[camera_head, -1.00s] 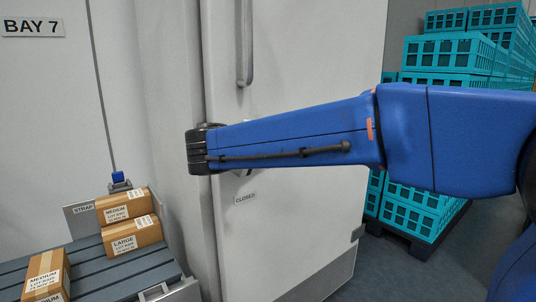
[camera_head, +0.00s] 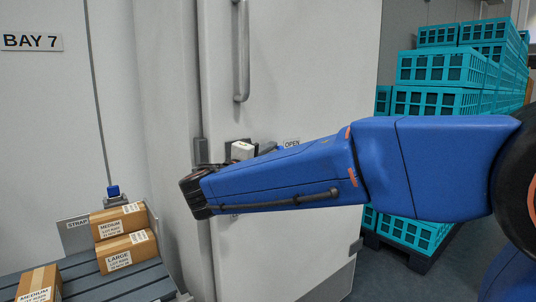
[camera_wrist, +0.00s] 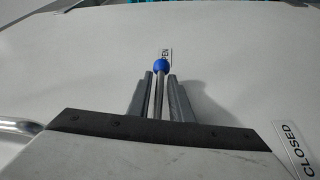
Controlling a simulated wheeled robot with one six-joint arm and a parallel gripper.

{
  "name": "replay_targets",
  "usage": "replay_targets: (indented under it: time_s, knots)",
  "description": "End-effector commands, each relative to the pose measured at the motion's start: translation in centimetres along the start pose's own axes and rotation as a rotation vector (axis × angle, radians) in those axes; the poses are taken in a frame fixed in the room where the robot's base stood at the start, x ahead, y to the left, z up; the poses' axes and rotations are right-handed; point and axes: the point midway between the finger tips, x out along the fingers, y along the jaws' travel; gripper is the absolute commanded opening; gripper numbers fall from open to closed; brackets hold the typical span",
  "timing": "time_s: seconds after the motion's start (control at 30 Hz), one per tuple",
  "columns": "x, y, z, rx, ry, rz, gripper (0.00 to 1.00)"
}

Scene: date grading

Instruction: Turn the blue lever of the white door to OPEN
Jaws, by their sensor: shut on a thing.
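The white door (camera_head: 320,60) stands shut in its frame, with a tall grey handle (camera_head: 242,50) high on it. In the wrist view, the lever is a metal rod with a blue ball end (camera_wrist: 161,66). My gripper (camera_wrist: 160,80) is shut around the rod, just below the ball. The ball lies at the OPEN label (camera_wrist: 166,55), partly covering it. The CLOSED label (camera_wrist: 297,150) is at the lower right, apart from the lever. In the head view, the OPEN label (camera_head: 291,143) shows above my arm, which hides most of the lever and gripper.
Stacked teal crates (camera_head: 440,68) stand on a dark pallet at the right. Cartons (camera_head: 125,250) sit on a slatted grey bench (camera_head: 110,291) at the lower left, by a STRAP sign (camera_head: 77,222). Clear door face lies below my arm.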

Motion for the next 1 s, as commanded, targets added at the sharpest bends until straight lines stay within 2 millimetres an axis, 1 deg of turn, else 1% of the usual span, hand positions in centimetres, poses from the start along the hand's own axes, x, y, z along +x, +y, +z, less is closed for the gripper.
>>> replay_targets:
  time_s: [0.1,0.13,0.17,0.47,0.57,0.73,1.0]
  knots:
    - [0.1,0.2,0.1,0.002,-0.003,0.002,0.00]
    - [0.1,0.2,0.1,0.002,-0.003,0.002,0.21]
    - [0.1,0.2,0.1,0.002,-0.003,0.003,0.28]
    - [0.0,0.1,0.1,0.002,-0.002,0.001,0.28]
    - [-0.4,0.1,0.0,0.002,-0.001,0.001,0.28]
    - [-2.3,0.1,-0.1,0.001,0.002,0.000,0.28]
    - [-6.9,0.1,-0.1,0.001,0.002,0.000,0.28]
